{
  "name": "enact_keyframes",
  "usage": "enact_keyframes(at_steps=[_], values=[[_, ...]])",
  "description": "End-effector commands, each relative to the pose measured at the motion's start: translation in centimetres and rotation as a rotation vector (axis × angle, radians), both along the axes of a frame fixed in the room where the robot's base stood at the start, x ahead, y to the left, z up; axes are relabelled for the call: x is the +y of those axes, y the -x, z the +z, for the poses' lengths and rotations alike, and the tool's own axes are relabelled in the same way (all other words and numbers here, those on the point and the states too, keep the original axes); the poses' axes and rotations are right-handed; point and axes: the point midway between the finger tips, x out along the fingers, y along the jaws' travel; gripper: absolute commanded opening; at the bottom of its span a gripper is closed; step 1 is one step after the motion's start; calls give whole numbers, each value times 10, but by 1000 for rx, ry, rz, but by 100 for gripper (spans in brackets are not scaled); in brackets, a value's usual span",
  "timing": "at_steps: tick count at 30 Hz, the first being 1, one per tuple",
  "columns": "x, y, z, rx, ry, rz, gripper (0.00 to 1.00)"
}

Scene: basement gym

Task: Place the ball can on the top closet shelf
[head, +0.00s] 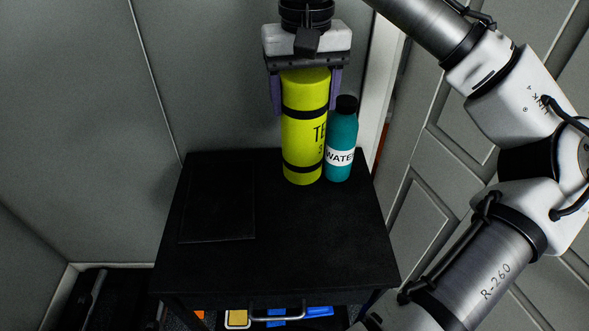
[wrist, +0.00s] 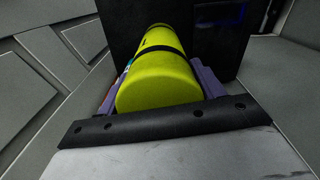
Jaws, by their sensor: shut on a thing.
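The ball can is a tall yellow-green cylinder (head: 304,135) with black bands and dark lettering, upright at the back of a small black table. My gripper (head: 306,92) comes down from above, its purple fingers on both sides of the can's upper part, shut on it. In the wrist view the can (wrist: 158,80) lies between the two fingers (wrist: 160,88), its round end nearest the camera. I cannot tell whether the can's bottom touches the table. No closet shelf can be made out in either view.
A teal water bottle (head: 342,145) with a black cap stands close to the can's right. A flat dark thing (head: 217,211) lies on the left of the black table (head: 310,245); its front is bare. Grey panelled walls and a door (head: 415,200) surround it.

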Motion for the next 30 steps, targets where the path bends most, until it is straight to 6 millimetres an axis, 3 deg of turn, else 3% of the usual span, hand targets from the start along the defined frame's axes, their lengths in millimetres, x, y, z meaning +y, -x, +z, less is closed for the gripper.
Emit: enact_keyframes(at_steps=[3,10,19,25,30], values=[[1,0,-34,3,-5,4,24],[1,0,-84,0,-3,2,24],[0,0,-110,0,0,1,24],[0,0,-139,0,1,0,24],[0,0,-143,-2,0,1,24]])
